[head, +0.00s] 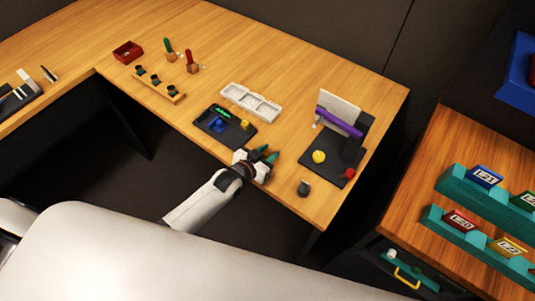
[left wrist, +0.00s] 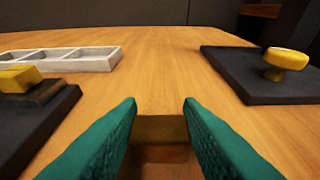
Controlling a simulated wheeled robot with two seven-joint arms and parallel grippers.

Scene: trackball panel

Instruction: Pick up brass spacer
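My left gripper (head: 268,155) is low over the front of the wooden table, between the dark tray and the black base plate. In the left wrist view its two teal fingers (left wrist: 160,112) stand apart. A brown-gold block that looks like the brass spacer (left wrist: 160,128) fills the space between them, with no gap showing on either side. I cannot tell whether it touches the table. The spacer does not show clearly in the head view, where the gripper covers that spot. My right gripper is not in view.
Left of the gripper is a dark tray (head: 210,131) with coloured parts, and behind it a white three-compartment tray (head: 251,102). On the right are a black base plate (head: 325,175) with a yellow knob (head: 319,157) and a small dark object (head: 304,188) near the table edge.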

